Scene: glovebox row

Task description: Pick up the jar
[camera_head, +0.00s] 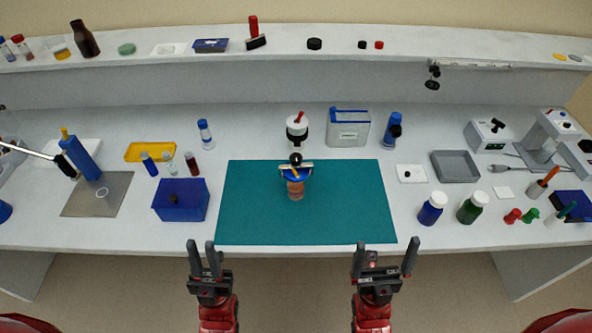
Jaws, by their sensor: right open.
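An amber jar (296,191) stands upright near the middle of the teal mat (250,225). Its top is blue, and a small tool-like piece with a black knob (295,159) appears to lie on or just behind it; I cannot tell which. My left gripper (202,243) is in front of the bench edge, left of the jar, with its fingers apart and empty. My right gripper (385,245) is in front of the bench edge, right of the jar, wide open and empty. Neither gripper touches the jar.
A blue box (181,205) stands left of the mat. A blue bottle (432,208) and a green bottle (472,208), both white-capped, stand to its right. A red-topped white container (297,128) and a grey-blue box (348,130) stand behind. The mat around the jar is clear.

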